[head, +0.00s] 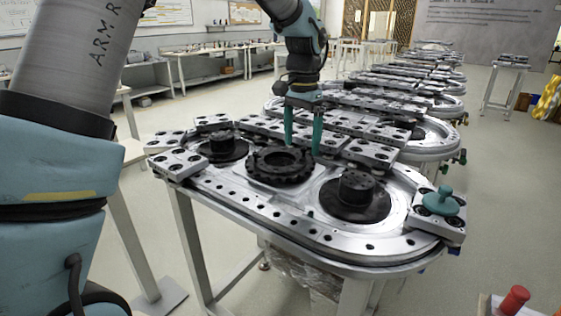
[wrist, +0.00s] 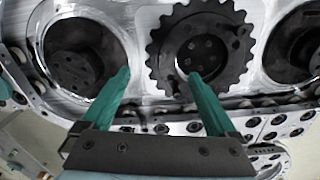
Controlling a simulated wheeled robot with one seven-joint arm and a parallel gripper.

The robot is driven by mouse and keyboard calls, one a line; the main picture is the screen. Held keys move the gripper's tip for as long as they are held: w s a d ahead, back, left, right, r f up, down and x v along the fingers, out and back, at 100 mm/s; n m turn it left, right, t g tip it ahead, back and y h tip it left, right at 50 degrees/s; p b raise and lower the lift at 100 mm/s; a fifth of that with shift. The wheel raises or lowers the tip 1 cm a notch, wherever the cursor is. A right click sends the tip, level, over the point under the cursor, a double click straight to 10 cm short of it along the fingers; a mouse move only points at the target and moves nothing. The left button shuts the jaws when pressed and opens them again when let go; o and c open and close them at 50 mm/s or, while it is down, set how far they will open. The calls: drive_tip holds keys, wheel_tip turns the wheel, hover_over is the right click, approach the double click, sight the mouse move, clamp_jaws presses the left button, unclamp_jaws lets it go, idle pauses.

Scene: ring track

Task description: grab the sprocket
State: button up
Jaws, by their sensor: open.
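The sprocket (head: 279,165) is a black toothed ring with an open centre, lying flat on the middle of the nearest ring track table. In the wrist view the sprocket (wrist: 207,35) is at the top, right of centre. My gripper (head: 303,150) is open and empty, with teal fingers pointing down above the table, just behind the sprocket. In the wrist view my gripper (wrist: 158,75) has its right fingertip overlapping the sprocket's ring and its left fingertip left of it. I cannot tell any contact.
Black round hubs stand on both sides of the sprocket, a left hub (head: 222,146) and a right hub (head: 356,190). A teal knob (head: 441,201) sits on the track's right corner. Metal carrier blocks (head: 370,152) line the track's back. More track tables stretch behind.

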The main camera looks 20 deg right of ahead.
sight(299, 167)
drive_tip(key=shift+a+f+p, duration=0.15)
drive_tip(key=shift+f+p, duration=0.25)
drive_tip(key=shift+f, duration=1.25)
drive_tip(key=shift+a+f+p, duration=0.1)
drive_tip(key=shift+f+p, duration=0.3)
drive_tip(key=shift+f, duration=1.2)
clamp_jaws()
drive_tip(key=shift+r, duration=0.1)
